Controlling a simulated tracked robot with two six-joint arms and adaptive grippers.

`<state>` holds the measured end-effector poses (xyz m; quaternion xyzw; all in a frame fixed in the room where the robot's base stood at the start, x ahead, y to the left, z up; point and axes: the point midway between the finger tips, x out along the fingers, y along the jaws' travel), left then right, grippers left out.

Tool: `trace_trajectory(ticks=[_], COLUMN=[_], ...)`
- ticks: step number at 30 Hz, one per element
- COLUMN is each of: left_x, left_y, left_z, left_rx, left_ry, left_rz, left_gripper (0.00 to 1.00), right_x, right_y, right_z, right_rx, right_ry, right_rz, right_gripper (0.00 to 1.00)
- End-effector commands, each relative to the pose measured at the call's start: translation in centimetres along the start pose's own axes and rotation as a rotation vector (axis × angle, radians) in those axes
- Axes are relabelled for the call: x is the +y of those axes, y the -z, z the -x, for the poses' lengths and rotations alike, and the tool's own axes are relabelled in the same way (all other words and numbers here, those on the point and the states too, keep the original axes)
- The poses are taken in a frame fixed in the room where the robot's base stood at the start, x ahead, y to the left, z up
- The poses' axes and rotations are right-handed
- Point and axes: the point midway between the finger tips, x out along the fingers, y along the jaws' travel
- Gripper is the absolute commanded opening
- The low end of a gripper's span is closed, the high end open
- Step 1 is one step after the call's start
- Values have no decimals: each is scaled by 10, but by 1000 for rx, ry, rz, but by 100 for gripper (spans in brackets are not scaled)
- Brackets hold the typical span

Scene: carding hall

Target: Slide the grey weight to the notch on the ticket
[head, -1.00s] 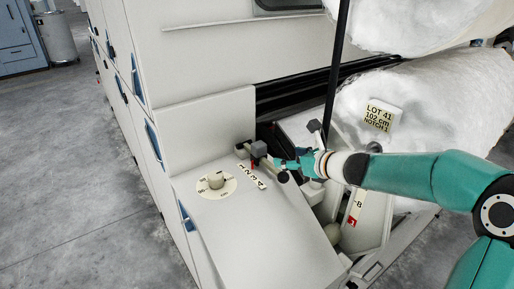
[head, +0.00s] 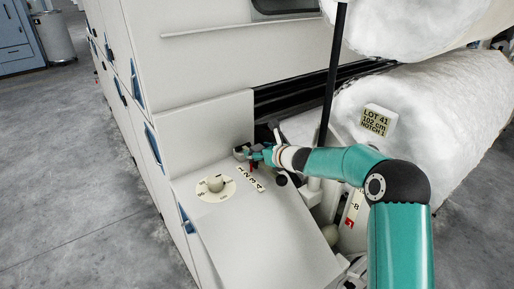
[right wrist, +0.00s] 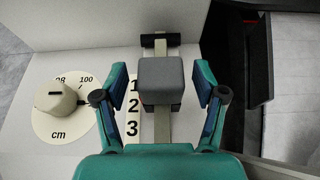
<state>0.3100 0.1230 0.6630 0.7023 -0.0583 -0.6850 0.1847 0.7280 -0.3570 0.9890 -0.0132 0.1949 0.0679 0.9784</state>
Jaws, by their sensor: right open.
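The grey weight (right wrist: 160,78) sits on a pale bar (right wrist: 162,124) in the right wrist view. It is close to the dark end piece (right wrist: 161,41) of the bar and beside the 1 of the number strip (right wrist: 133,108). My right gripper (right wrist: 160,82) is open, with one finger on each side of the weight and gaps showing. In the head view my right gripper (head: 253,153) is at the far end of the bar and partly hides it. The ticket (head: 376,121) on the white roll reads LOT 41, 102 cm, NOTCH 1. My left gripper is not in view.
A round dial (head: 215,188) marked in cm with a pale knob is left of the number strip. The pale machine top (head: 255,225) is clear in front. A black upright post (head: 333,75) and the white fibre roll (head: 450,95) stand near my right arm.

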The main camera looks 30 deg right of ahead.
Motion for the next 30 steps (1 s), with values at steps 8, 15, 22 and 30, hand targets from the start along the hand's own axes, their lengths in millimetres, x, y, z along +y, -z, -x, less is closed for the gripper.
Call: trace_trajectory(ticks=[8,15,22,30], left_x=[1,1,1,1], left_y=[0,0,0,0], left_z=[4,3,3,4], left_rx=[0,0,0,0], left_ry=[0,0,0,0], left_rz=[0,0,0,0], left_gripper=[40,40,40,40], right_x=[-1,-1,-1,-1], right_y=[1,1,1,1], right_z=[-10,-10,-10,-10], right_rx=[1,1,0,0], right_ry=[1,1,1,1], right_rz=[0,0,0,0], right_gripper=[71,61,22,0])
